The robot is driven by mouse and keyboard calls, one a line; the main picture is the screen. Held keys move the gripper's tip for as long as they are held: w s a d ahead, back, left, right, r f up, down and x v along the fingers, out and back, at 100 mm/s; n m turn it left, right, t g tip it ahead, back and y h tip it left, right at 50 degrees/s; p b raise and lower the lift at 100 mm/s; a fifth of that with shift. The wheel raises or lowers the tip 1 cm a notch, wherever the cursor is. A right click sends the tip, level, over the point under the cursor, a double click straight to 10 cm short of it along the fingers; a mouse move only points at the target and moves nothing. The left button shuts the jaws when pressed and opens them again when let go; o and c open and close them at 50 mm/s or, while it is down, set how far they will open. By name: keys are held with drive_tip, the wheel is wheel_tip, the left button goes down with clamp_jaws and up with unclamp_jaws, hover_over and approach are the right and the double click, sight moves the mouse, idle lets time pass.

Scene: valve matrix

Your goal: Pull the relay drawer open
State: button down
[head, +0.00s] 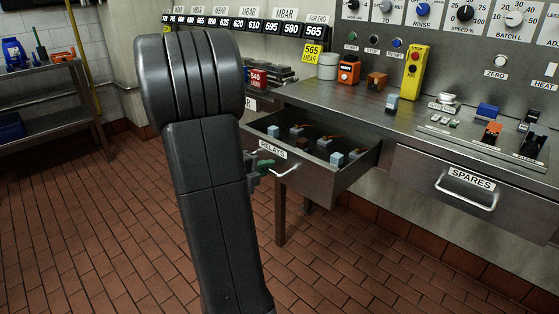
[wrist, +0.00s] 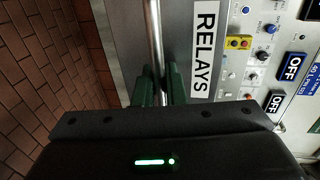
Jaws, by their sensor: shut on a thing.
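The relay drawer (head: 318,184), labelled RELAYS, stands pulled out from the steel bench in the head view. Several small relays lie inside it, some with light blue tops. My gripper (head: 266,166) is at the drawer's front left, partly hidden behind my arm. In the wrist view my gripper's green fingers (wrist: 158,84) are shut around the drawer's metal bar handle (wrist: 154,40), beside the RELAYS label (wrist: 205,48).
The spares drawer (head: 420,180) to the right is shut. The bench top (head: 345,97) carries an orange device, a yellow control box (head: 413,72) and other parts. A shelf (head: 40,75) stands at the far left. The tiled floor (head: 90,220) is clear.

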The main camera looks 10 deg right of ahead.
drive_tip(key=shift+f+v, duration=0.15)
drive_tip(key=shift+v, duration=0.55)
drive_tip(key=shift+f+v, duration=0.15)
drive_tip(key=shift+v, duration=0.5)
drive_tip(key=c, duration=1.6)
unclamp_jaws()
drive_tip(key=shift+o, duration=0.2)
drive_tip(key=p+v, duration=0.2)
drive_tip(key=v, duration=1.2)
drive_tip(key=shift+w+d+f, duration=0.1)
drive_tip(key=shift+f, duration=0.05)
